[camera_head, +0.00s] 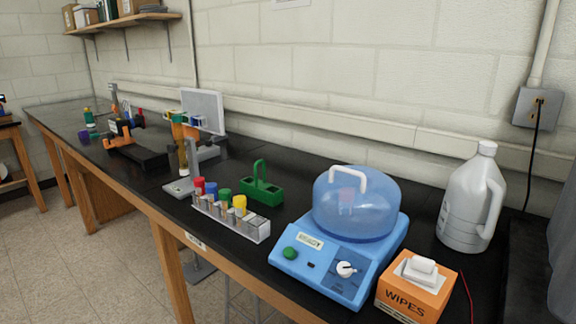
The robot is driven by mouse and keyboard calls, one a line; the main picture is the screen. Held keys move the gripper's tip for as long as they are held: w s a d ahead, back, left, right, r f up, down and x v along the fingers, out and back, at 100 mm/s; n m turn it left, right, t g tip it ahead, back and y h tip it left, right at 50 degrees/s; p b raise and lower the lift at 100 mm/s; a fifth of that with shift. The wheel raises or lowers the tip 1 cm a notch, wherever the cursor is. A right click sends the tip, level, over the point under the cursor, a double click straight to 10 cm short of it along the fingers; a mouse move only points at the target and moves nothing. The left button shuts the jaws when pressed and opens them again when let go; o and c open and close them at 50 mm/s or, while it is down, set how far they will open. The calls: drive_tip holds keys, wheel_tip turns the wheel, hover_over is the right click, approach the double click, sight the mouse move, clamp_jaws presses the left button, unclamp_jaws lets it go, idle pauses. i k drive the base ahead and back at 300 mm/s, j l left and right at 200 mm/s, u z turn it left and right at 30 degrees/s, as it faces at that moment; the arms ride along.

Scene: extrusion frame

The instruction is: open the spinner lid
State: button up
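The spinner (316,263) is a light-blue tabletop machine on the black bench, right of the picture's middle. Its lid (378,214) is a clear blue dome that sits down over the top and looks shut. A white handle (348,177) arches on the front upper side of the lid. A reddish shape shows faintly through the dome. The front panel has a green button (290,253), a small label and a white knob (346,269). My gripper is not in view.
An orange wipes box (415,287) stands close to the spinner's right. A white jug (468,205) stands behind it. A rack of capped tubes (231,219) and a green carrier (261,188) stand to the left. The bench's wooden front edge runs below the spinner.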

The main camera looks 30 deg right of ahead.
sight(376, 187)
drive_tip(key=z, duration=0.85)
drive_tip(key=i+z, duration=0.2)
drive_tip(key=z, duration=0.15)
drive_tip(key=i+z, duration=0.25)
drive_tip(key=z, duration=0.15)
